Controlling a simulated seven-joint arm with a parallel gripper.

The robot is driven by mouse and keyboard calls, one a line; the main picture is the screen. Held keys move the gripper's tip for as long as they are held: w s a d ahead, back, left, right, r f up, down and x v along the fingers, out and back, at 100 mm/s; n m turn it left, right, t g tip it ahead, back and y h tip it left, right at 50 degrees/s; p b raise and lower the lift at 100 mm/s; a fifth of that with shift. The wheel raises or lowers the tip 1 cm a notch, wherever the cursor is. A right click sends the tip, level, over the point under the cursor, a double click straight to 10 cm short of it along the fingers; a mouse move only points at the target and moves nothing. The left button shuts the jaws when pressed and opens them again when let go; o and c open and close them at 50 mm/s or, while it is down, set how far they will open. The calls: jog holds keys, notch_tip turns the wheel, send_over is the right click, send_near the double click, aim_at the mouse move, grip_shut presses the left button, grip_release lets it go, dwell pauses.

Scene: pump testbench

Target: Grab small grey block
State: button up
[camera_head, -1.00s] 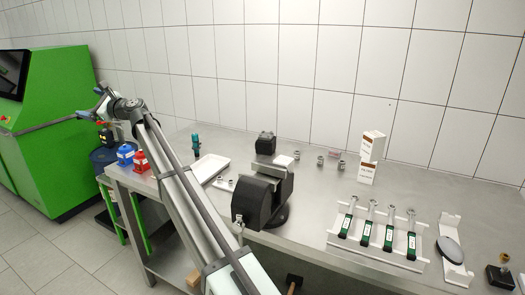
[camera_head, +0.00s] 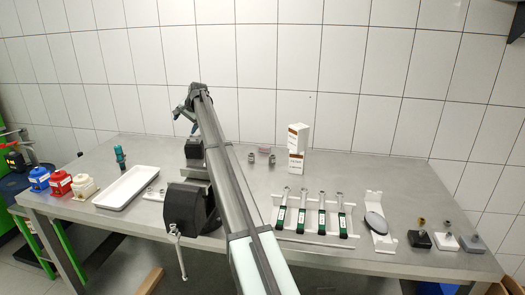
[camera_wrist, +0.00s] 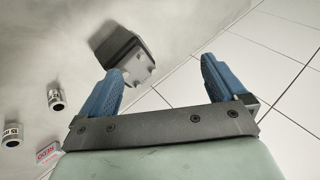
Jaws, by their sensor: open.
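My gripper (camera_head: 184,118) is raised over the back of the table, left of centre and far from the grey block. In the wrist view my gripper's blue fingers (camera_wrist: 165,82) are spread apart and empty. A dark block-shaped part (camera_wrist: 118,48) shows just beyond the left finger; I cannot tell exactly what it is.
A black vise (camera_head: 184,208) stands at the table's front, left of my arm. A white tray (camera_head: 127,186) lies further left.

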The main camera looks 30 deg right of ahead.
jog(key=s+d+f+g+h, duration=0.2)
jog(key=s+d, duration=0.1)
jog(key=d, duration=1.2)
jog(key=g+h, duration=0.3)
send_over(265, 149)
jog(key=shift+n, duration=0.3)
jog(key=f, duration=1)
jog(key=shift+w+a, duration=0.3)
jog(key=shift+a, duration=0.05)
jog(key=shift+s+a+x, duration=0.1)
jog(key=shift+s+x, duration=0.05)
jog(key=shift+x, duration=1.15)
jog(key=shift+s+a+x, duration=0.1)
jog(key=shift+s+x, duration=0.1)
jog(key=shift+x, duration=1.1)
jog(key=shift+f, duration=0.1)
jog(key=shift+c, duration=0.4)
jog(key=c, duration=1)
jog(key=shift+c, duration=0.2)
